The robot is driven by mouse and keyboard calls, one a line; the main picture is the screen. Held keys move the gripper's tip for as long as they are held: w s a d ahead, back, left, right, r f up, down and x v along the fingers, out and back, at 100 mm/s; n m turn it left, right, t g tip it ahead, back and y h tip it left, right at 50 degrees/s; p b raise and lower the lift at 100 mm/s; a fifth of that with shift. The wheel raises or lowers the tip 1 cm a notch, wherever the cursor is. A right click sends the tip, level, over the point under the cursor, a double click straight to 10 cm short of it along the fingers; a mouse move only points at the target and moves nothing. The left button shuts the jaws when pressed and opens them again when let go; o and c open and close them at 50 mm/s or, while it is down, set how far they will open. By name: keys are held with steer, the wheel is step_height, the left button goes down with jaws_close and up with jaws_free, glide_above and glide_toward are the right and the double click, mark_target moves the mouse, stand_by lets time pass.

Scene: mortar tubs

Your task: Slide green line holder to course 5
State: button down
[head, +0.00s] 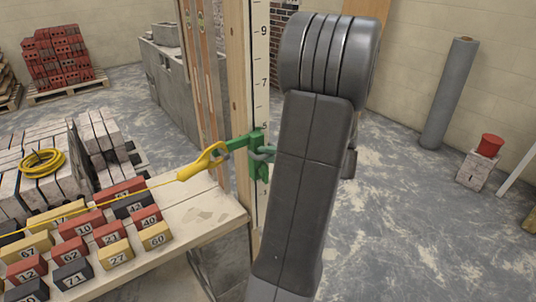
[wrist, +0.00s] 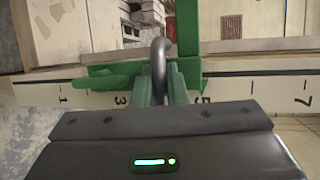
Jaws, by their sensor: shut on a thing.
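The green line holder (head: 257,168) sits on the numbered upright rod (head: 259,62). In the head view, its top edge is at about the 5 mark. In the wrist view, the holder (wrist: 188,42) lies across the scale (wrist: 255,90), with its body around the 3 to 5 span and its edge close beside the 5. My gripper (wrist: 161,84) is shut on the holder, around a grey bent piece. My arm hides part of the holder in the head view. A yellow line end (head: 203,162) is hooked to the holder's left arm.
A plank bench (head: 205,208) with several numbered blocks stands at the left, below the taut yellow line. A block wall (head: 175,75) is behind the rod.

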steer(key=c, duration=1.5)
jaws_free()
steer(key=shift+o, duration=0.2)
steer(key=v, duration=1.4)
steer(key=shift+a, duration=0.1)
steer(key=x, duration=1.4)
steer(key=shift+r, duration=0.3)
steer(key=shift+p, duration=0.3)
